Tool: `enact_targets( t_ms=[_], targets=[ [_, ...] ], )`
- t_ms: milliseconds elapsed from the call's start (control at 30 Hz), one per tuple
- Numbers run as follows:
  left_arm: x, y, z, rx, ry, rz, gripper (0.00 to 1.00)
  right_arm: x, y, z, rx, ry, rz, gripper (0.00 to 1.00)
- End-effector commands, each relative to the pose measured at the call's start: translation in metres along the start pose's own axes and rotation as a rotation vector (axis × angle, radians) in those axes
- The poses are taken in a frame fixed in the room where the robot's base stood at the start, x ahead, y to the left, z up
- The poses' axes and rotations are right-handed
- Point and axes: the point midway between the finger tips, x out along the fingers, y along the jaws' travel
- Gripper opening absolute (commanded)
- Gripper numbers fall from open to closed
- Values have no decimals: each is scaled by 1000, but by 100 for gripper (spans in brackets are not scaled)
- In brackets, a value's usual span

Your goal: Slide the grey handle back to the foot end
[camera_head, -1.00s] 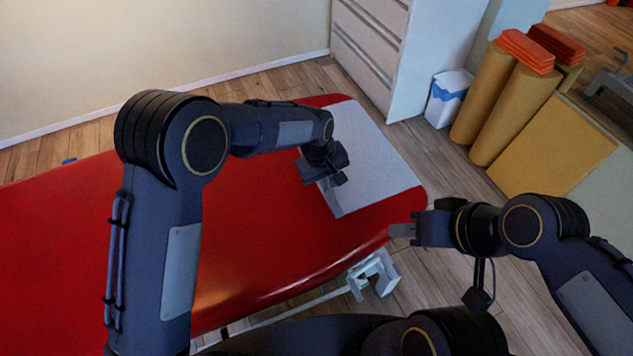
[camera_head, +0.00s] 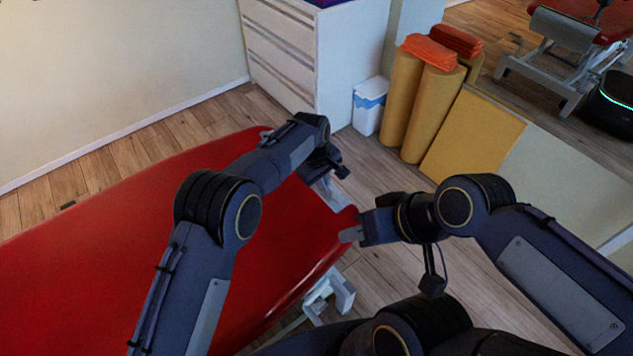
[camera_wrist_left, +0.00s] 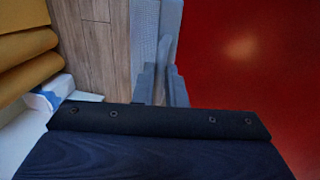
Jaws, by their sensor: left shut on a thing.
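A light grey piece (camera_head: 334,195) lies at the far right end of the red couch (camera_head: 90,255); most of it is hidden behind my left arm. The left wrist view shows a grey textured strip (camera_wrist_left: 145,30) with a smoother grey fold, running along the red edge and down between my fingers. My left gripper (camera_head: 323,180) is shut on this grey piece. No separate grey handle can be made out. My right gripper (camera_head: 350,235) is close to the couch's near right corner; whether its fingers are open cannot be told.
A pale metal frame part (camera_head: 328,292) sticks out below the couch's near edge. A white cabinet (camera_head: 345,60), a white bin (camera_head: 369,105) and yellow rolls (camera_head: 430,110) stand beyond the couch end. Wooden floor (camera_head: 375,165) is clear between.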

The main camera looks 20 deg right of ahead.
Motion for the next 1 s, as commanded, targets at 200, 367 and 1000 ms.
enact_targets(
  t_ms=[200,367,1000],
  targets=[
    [-1,5,-1,-2,5,15,0,0,0,0,0,0,0,36],
    [-2,6,-1,-2,6,18,13,0,0,0,0,0,0,36],
    [-27,4,-1,-1,5,14,33,-1,0,0,0,0,0,36]
  ],
)
